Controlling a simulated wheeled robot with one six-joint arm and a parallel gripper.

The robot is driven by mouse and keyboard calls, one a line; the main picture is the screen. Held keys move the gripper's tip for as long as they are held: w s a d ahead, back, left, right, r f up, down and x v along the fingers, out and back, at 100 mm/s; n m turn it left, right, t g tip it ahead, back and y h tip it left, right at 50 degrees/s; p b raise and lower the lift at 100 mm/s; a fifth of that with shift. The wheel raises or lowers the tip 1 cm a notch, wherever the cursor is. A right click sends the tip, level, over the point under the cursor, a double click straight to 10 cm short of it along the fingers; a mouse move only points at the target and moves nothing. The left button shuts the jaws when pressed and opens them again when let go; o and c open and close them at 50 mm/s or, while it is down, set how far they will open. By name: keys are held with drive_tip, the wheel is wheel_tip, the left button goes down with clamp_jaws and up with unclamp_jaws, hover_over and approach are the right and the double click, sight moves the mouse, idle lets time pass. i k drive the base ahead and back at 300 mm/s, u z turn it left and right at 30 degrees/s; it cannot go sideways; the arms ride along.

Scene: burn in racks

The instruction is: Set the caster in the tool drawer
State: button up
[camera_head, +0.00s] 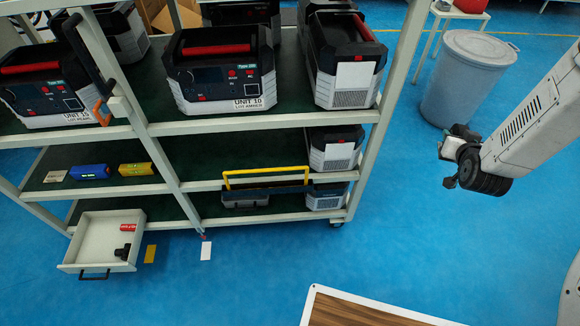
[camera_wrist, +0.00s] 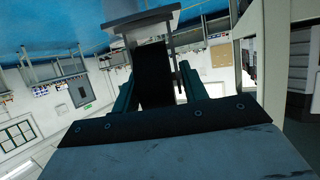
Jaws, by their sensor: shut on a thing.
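The caster (camera_wrist: 152,72) is in the wrist view, with a grey mounting plate and a dark body. My gripper (camera_wrist: 156,92) is shut on it, with one finger on each side. In the head view my gripper (camera_head: 458,143) is at the right, in the air beyond the rack's right end; a pale part there seems to be the caster's plate, but it is too small to be sure. The tool drawer (camera_head: 94,240) is pulled open at the rack's lower left, far from my gripper. It holds a red item (camera_head: 129,227) and a black item (camera_head: 122,251), with bare floor at its left.
The rack (camera_head: 270,123) carries several black units and a yellow-handled tote (camera_head: 265,180). Blue and yellow items (camera_head: 90,172) lie on the shelf above the drawer. A grey bin (camera_head: 465,85) stands behind my gripper. A wood-topped surface (camera_head: 350,312) is at the front.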

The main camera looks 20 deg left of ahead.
sight(92, 256)
drive_tip(key=z, duration=0.05)
drive_tip(key=k, duration=1.35)
drive_tip(key=u, duration=1.55)
drive_tip(key=i, duration=2.5)
